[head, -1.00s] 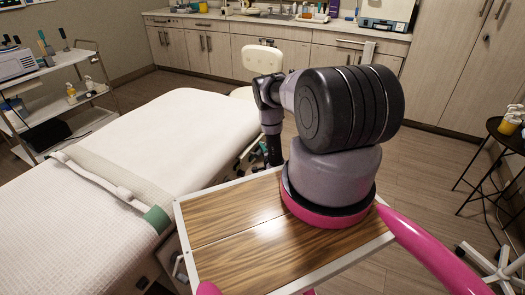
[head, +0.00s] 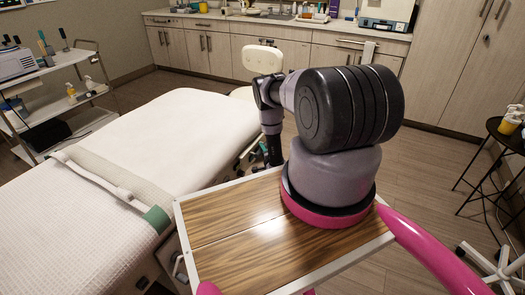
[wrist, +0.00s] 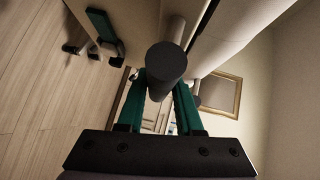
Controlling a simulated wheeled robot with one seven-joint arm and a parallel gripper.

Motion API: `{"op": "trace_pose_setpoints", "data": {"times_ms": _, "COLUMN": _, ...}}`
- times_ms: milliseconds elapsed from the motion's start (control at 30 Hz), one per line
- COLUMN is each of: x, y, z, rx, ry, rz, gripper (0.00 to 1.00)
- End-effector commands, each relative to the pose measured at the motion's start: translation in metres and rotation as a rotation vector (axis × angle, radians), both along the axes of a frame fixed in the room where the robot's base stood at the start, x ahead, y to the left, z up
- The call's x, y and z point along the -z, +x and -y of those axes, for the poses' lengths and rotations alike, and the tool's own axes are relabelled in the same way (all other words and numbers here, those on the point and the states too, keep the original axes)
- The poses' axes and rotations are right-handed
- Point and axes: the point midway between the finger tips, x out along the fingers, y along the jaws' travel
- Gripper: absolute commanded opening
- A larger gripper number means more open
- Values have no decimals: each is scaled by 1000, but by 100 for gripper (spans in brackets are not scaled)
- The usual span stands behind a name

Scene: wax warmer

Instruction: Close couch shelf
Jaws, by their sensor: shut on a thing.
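The couch (head: 160,135) with its white cover fills the left of the head view. In the wrist view, the two green fingers of my gripper (wrist: 160,88) are closed on a dark round-ended bar (wrist: 166,62). It looks like a handle at the couch's side, but I cannot tell what it is fixed to. In the head view my arm reaches down beside the couch's right edge, and my gripper is hidden there. The couch shelf itself cannot be made out clearly in either view.
Cabinets (head: 210,48) line the back wall. A trolley (head: 65,95) stands at the far left and a small black side table (head: 508,140) at the right.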

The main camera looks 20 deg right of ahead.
Motion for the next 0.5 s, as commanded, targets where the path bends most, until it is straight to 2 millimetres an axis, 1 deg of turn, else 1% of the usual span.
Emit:
{"op": "trace_pose_setpoints", "data": {"times_ms": 133, "x": 2, "y": 5, "z": -4, "rx": 5, "ry": 7, "rz": -3, "gripper": 0}}
{"op": "trace_pose_setpoints", "data": {"times_ms": 367, "x": 3, "y": 29, "z": -24, "rx": 6, "ry": 9, "rz": -5, "gripper": 0}}
{"op": "trace_pose_setpoints", "data": {"times_ms": 500, "x": 4, "y": 29, "z": -26, "rx": 1, "ry": 4, "rz": -8, "gripper": 0}}
